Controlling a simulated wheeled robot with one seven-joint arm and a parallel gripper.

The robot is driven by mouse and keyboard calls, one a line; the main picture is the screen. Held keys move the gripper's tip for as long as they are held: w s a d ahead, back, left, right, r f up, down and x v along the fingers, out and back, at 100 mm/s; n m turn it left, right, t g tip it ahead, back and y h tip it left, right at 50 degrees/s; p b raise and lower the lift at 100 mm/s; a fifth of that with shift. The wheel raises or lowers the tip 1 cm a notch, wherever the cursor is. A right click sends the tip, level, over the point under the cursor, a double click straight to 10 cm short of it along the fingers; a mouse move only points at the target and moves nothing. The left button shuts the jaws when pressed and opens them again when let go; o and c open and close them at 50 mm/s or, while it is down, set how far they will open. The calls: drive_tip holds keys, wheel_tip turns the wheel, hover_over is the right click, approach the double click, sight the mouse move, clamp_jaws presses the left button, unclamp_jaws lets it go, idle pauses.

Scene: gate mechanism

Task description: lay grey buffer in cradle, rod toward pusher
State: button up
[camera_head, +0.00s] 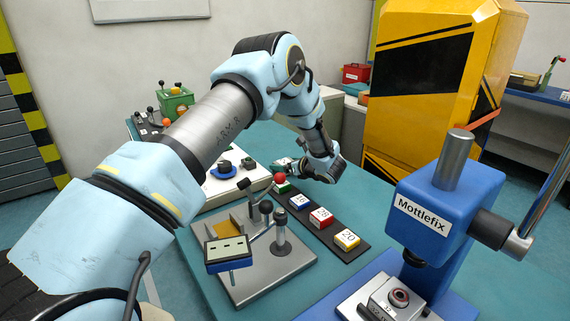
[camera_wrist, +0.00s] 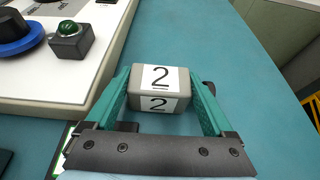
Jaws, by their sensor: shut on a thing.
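My gripper (camera_wrist: 160,115) is shut on a grey block with white labels reading "2", which I take as the grey buffer (camera_wrist: 184,88). Its green fingers press on the block's left and right sides. In the head view my gripper (camera_head: 288,163) is small, over the far part of the teal table, right of the white panel. A grey plate fixture (camera_head: 290,262) stands nearer, with posts, levers, a yellow wedge (camera_head: 221,229) and a blue box (camera_head: 229,264). I cannot tell which part is the cradle or the pusher.
A dark strip with several coloured numbered blocks, among them a red one (camera_head: 321,217) and a yellow one (camera_head: 347,239), lies right of the fixture. The blue Mottlefix press (camera_head: 420,225) stands at front right. A white panel (camera_wrist: 55,75) with a blue knob is left of my gripper.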

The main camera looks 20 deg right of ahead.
drive_tip(key=shift+f, duration=0.15)
drive_tip(key=o, duration=1.5)
drive_tip(key=shift+c, duration=0.2)
drive_tip(key=shift+r, duration=0.2)
drive_tip(key=b+v, duration=0.4)
drive_tip(key=v, duration=0.7)
drive_tip(key=shift+s+d+r, duration=0.1)
drive_tip(key=shift+s+r, duration=0.2)
drive_tip(key=shift+s, duration=0.1)
